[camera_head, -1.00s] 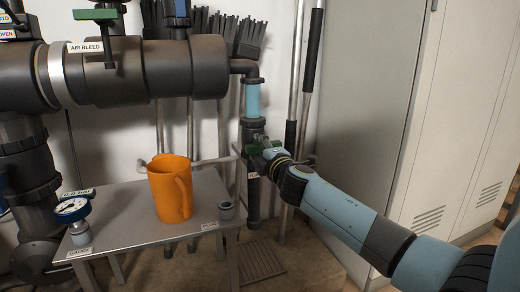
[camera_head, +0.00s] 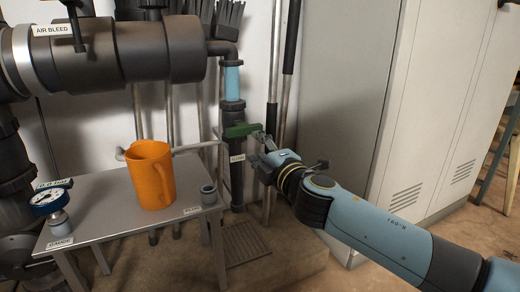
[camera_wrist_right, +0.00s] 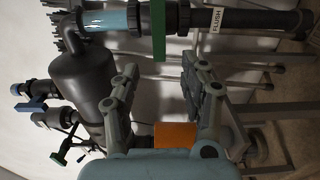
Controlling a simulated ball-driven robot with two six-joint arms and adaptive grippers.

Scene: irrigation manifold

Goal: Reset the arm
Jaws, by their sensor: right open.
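My right gripper (camera_head: 264,143) is open and empty, just right of the green valve handle (camera_head: 241,130) on the vertical flush pipe (camera_head: 236,180). The handle lies crosswise to the pipe. In the right wrist view, the handle (camera_wrist_right: 159,32) shows edge-on beyond the gap between the fingertips of my right gripper (camera_wrist_right: 160,72), and the gripper appears clear of it. The pipe runs sideways there, with a "FLUSH" label (camera_wrist_right: 217,20). My left gripper is in neither view.
A grey cabinet (camera_head: 345,110) stands behind my right arm.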

